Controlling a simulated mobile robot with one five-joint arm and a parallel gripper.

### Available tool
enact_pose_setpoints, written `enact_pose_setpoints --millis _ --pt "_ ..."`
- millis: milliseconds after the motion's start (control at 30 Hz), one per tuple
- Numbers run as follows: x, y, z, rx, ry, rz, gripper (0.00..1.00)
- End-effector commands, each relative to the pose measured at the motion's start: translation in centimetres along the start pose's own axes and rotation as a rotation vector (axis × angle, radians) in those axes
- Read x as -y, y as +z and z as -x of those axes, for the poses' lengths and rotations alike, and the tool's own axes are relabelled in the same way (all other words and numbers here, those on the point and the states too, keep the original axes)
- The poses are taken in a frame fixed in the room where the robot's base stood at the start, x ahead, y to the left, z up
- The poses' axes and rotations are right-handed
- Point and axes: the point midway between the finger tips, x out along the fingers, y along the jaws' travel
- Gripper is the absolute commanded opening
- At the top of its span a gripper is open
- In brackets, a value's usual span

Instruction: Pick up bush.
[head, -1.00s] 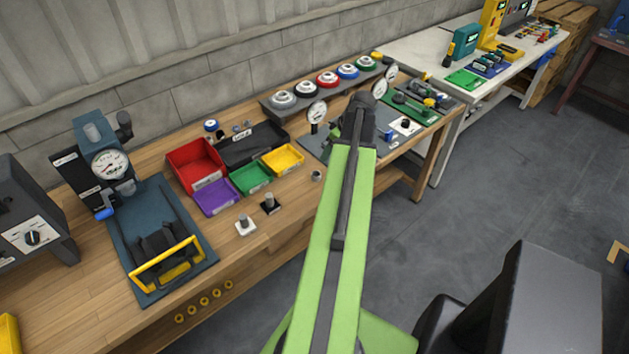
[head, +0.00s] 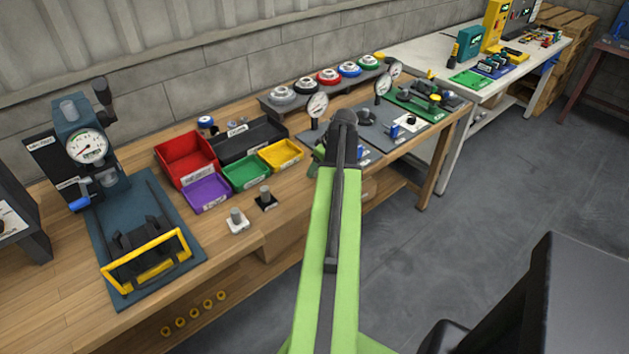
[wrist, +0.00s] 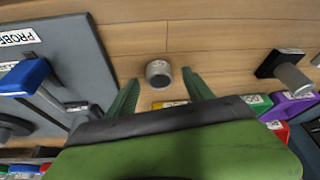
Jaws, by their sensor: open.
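The bush (wrist: 158,73) is a small grey metal ring, standing on the wooden bench top in the wrist view. My gripper (wrist: 160,88) is open, with one green finger to each side of the bush in that picture. The bush lies slightly beyond the line of the fingertips, and I see no contact. In the head view my gripper (head: 317,160) is partly hidden behind my arm, over the bench right of the yellow bin, and the bush is hidden there.
Red (head: 186,158), purple (head: 206,193), green (head: 246,172) and yellow (head: 281,156) bins stand left of my gripper. A grey probe mat (wrist: 75,55) with dial gauges lies close by.

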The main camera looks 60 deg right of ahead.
Motion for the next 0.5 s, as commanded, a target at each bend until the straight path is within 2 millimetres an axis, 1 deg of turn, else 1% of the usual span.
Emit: enact_pose_setpoints --millis 33,233,500 --pt "-0.05 0.15 -0.87 0.000 0.000 0.000 0.61" --pt "-0.03 -0.01 -0.50 0.000 0.000 -0.001 0.61" --pt "-0.05 0.01 -0.48 0.000 0.000 -0.001 0.25"
